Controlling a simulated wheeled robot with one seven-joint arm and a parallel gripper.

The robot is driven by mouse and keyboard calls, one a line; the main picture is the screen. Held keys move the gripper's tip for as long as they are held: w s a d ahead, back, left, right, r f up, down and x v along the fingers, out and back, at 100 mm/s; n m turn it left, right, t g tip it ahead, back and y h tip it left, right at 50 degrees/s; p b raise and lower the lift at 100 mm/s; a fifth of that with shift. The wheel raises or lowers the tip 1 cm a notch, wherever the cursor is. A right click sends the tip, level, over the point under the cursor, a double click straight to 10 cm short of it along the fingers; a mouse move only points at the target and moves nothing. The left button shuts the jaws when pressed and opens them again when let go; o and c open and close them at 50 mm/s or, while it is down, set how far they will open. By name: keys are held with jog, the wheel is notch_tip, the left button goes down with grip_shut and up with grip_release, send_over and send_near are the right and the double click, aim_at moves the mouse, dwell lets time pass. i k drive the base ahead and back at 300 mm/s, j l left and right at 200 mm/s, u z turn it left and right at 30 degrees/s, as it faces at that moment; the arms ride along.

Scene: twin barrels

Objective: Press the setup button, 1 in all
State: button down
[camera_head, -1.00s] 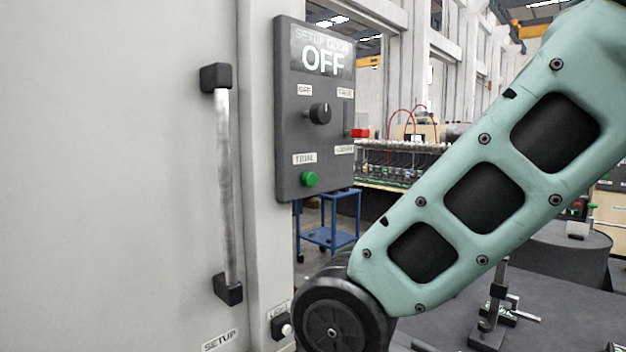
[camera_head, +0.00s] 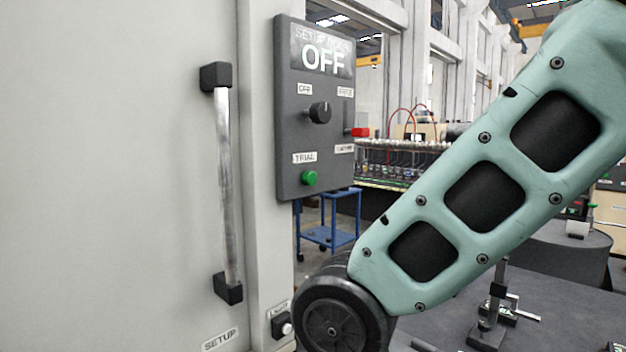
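A dark control panel (camera_head: 314,130) hangs on the pale post, its display reading "SETUP DOOR" or similar with "OFF". It carries a black knob (camera_head: 320,112) and a green button (camera_head: 309,178) under a "TRIAL" label. A "SETUP" label (camera_head: 220,340) sits low on the pale door, at the picture's bottom edge. No button shows beside that label; the area below it is out of view. A small dark box with a white button (camera_head: 286,328) sits right of it, under a "LIGHT" label. My gripper is out of view; only my green arm shows.
A vertical metal handle (camera_head: 225,185) with black mounts stands out from the pale door. A red part (camera_head: 360,132) juts from the panel's right side. A blue cart (camera_head: 328,238) stands behind. My arm covers much of the right side, over a dark table.

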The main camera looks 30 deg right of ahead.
aim_at(310, 178)
jog(key=i+j, duration=0.25)
jog(key=i, duration=0.15)
jog(key=z, duration=1.6)
